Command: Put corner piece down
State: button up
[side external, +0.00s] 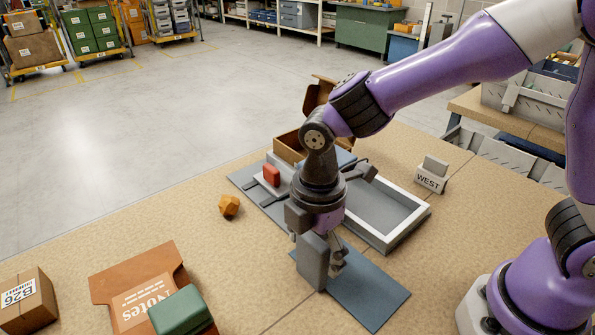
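A grey slab-like piece (312,262), which looks like the corner piece, is upright between the fingers of my gripper (322,258). My gripper points down and appears shut on it. The piece is over the left end of a flat blue-grey mat (368,292); I cannot tell whether its lower edge touches the mat. Part of the piece is hidden by the finger on its right.
Behind my gripper are a white-rimmed grey tray (408,224), a red block (272,175) and an open cardboard box (290,148). A WEST sign holder (431,179), orange faceted lump (229,206), Notes folder (142,290), green block (180,312) and B26 box (27,300) surround it.

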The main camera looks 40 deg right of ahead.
dwell(0.3)
notch_tip(320, 180, up, 11)
jog(key=shift+r, duration=0.2)
jog(key=shift+d+r, duration=0.1)
jog(key=shift+r, duration=0.3)
jog(key=s+d+m+t, duration=0.2)
jog(key=d+m, duration=0.5)
jog(key=m, duration=0.2)
jog(key=s+d+m+t, duration=0.3)
jog(key=d+m, duration=0.4)
jog(key=m, duration=0.2)
jog(key=shift+s+d+t, duration=0.15)
jog(key=shift+s+t, duration=0.15)
jog(key=shift+s, duration=0.05)
